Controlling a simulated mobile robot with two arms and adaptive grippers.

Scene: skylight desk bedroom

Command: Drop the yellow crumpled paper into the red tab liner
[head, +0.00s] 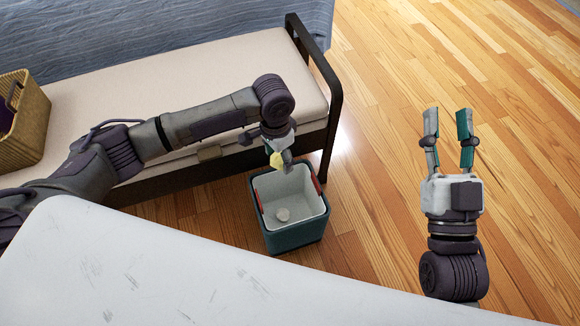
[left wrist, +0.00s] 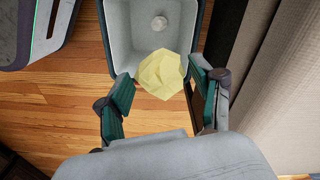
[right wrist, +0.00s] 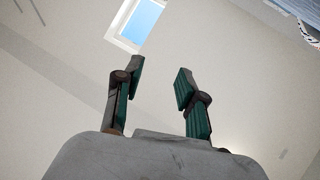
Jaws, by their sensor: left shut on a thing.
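The yellow crumpled paper (left wrist: 162,75) is between the fingers of my left gripper (left wrist: 160,88), which is shut on it. In the head view the paper (head: 277,160) shows below my left gripper (head: 282,158), over the back edge of the bin. The bin is dark teal outside (head: 293,238) with a pale grey liner (head: 300,192) and red tabs (head: 317,186) at its left and right sides. A whitish crumpled ball (head: 283,214) lies on the liner's floor. My right gripper (head: 446,120) is open and empty, over the wood floor at the right.
A bench with a cream cushion (head: 110,92) and dark frame stands behind the bin. A woven basket (head: 33,120) sits on its left end. A white surface (head: 150,265) fills the lower left foreground. The wood floor (head: 390,60) at the right is clear.

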